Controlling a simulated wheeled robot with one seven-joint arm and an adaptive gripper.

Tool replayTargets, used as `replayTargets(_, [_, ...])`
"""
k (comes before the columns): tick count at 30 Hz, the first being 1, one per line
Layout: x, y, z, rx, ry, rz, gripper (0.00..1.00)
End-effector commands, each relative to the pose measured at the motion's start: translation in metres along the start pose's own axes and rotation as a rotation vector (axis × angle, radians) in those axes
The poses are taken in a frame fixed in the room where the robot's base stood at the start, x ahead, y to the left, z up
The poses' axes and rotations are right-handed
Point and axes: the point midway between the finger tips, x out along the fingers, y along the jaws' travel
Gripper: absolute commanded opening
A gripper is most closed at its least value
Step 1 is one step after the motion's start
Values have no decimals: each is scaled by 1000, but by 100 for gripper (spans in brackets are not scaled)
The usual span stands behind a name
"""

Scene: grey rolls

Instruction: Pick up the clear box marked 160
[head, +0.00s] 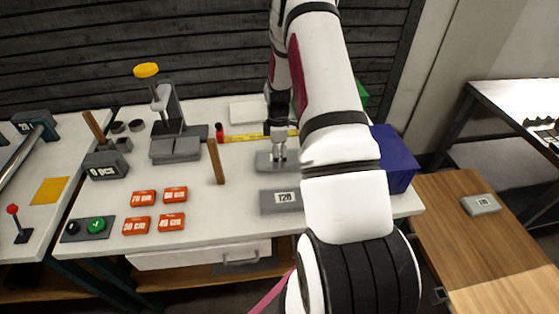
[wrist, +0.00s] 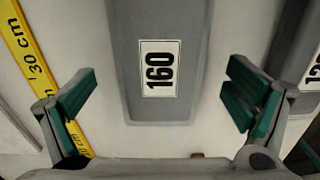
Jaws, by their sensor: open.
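The box marked 160 (wrist: 159,62) looks grey, with a white label, and fills the middle of the wrist view. It lies flat on the white table. In the head view it (head: 264,161) is partly hidden by my gripper and arm. My gripper (head: 279,157) is open over it. In the wrist view the green finger pads of my gripper (wrist: 162,92) stand on either side of the box, apart from it and with nothing held. How far above the box they are is hard to tell.
A grey box marked 120 (head: 281,201) lies in front of it. A yellow ruler (wrist: 32,65) runs beside it. A wooden post (head: 215,162), orange blocks (head: 143,198) and a press (head: 174,130) are to the left. A blue bin (head: 396,160) stands at the right.

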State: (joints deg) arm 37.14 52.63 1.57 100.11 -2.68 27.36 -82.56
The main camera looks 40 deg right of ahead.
Motion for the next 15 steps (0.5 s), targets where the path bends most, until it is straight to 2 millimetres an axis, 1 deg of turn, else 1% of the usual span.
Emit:
replayTargets(3, [15, 0, 0, -1, -1, 0, 97])
replayTargets(6, [22, 0, 1, -1, -1, 0, 97])
replayTargets(13, [23, 0, 0, -1, 0, 1, 97])
replayTargets(14, [23, 0, 0, -1, 0, 1, 94])
replayTargets(15, [23, 0, 0, 0, 0, 1, 85])
